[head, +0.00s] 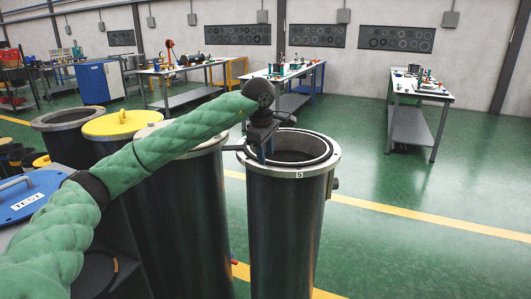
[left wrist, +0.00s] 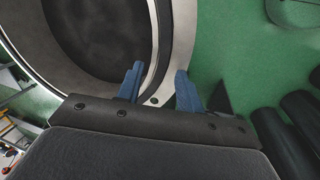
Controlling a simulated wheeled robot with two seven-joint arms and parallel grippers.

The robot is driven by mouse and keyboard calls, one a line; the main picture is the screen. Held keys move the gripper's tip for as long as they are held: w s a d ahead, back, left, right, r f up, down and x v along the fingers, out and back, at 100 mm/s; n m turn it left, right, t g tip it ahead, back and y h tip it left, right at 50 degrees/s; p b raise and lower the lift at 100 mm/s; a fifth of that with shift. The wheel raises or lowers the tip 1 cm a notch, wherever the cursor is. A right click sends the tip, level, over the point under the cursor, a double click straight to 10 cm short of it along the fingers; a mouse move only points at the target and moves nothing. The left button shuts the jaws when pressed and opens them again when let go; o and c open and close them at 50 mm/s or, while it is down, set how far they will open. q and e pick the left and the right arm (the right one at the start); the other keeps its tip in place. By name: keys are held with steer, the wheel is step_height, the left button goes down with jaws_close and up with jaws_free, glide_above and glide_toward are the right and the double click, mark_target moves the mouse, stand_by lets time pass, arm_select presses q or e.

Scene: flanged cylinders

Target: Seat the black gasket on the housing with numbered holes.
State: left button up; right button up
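A tall dark cylinder with a pale flange (head: 329,163) stands at centre in the head view. A small tag with the number 5 (head: 299,174) shows on its front rim. A dark ring (head: 326,149) shows just inside the pale rim; I cannot tell whether it is the gasket. My left gripper (head: 262,155) is over the left side of this flange. In the left wrist view the blue fingers (left wrist: 158,85) stand apart, with part of the pale rim and a small hole (left wrist: 153,101) visible between them. I cannot see anything clamped. My right gripper is out of view.
More cylinders stand to the left, one with a yellow lid (head: 115,123). A blue lid marked TEST (head: 25,198) lies at far left. Workbenches (head: 410,122) line the back. Green floor (head: 430,200) to the right is clear.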

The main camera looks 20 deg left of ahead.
arm_select(q)
steer(key=shift+r, duration=0.15)
steer(key=p+v, duration=0.1)
steer(key=v, duration=0.5)
steer(key=shift+s+r+p, duration=0.2)
steer(key=shift+r+p, duration=0.15)
steer(key=shift+p, duration=0.05)
stand_by(0.8)
stand_by(0.7)
